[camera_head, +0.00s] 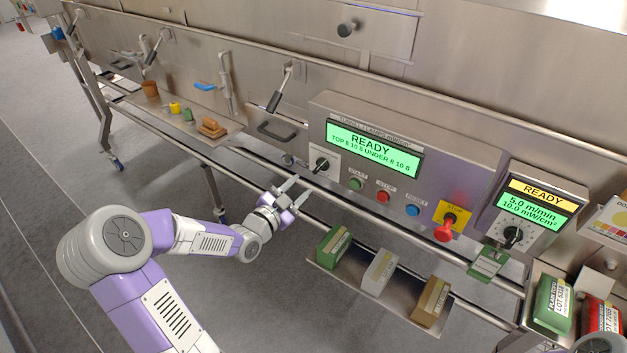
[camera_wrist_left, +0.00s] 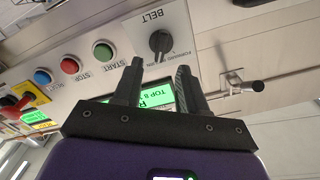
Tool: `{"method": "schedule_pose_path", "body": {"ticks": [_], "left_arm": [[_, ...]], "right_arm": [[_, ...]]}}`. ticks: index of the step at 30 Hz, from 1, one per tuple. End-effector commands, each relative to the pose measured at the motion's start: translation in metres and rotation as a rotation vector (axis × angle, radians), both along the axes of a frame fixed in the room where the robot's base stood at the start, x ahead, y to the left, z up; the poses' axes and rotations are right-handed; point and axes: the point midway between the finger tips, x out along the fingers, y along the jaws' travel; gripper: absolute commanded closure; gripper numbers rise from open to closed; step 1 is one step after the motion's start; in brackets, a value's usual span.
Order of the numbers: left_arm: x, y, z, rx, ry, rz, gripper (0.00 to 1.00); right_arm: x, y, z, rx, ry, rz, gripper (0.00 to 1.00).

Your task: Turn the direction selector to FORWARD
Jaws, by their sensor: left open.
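The direction selector (camera_head: 321,165) is a black knob on a white plate at the left end of the grey control panel. In the left wrist view the selector (camera_wrist_left: 160,41) appears upside down, on a plate marked BELT with small lettering. I cannot tell which position it points to. My left gripper (camera_head: 300,187) is open and empty, in front of and a little below-left of the selector, apart from it. In the left wrist view its two dark fingers (camera_wrist_left: 160,68) point toward the knob, with the knob between their lines.
A green START (camera_head: 356,184), red STOP (camera_head: 383,196) and blue button (camera_head: 413,210) sit right of the selector. A red emergency knob (camera_head: 446,226) sticks out further right. A rail (camera_head: 365,211) runs below the panel. Boxes (camera_head: 381,270) stand on a low shelf.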

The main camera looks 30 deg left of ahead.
Motion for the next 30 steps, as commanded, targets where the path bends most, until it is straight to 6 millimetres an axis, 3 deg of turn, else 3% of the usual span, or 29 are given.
{"method": "schedule_pose_path", "body": {"ticks": [15,26,30], "left_arm": [[0.067,-0.005,0.001,0.007,-0.009,0.0,0.58],[0.074,-0.005,0.002,0.008,-0.005,0.001,0.58],[0.074,-0.005,0.001,0.007,-0.005,0.001,0.77]], "right_arm": [[0.0,0.0,-0.024,0.0,0.0,0.0,0.57],[0.0,0.0,-0.025,0.0,0.0,0.0,0.57],[0.0,0.0,-0.025,0.0,0.0,0.0,0.57]]}}
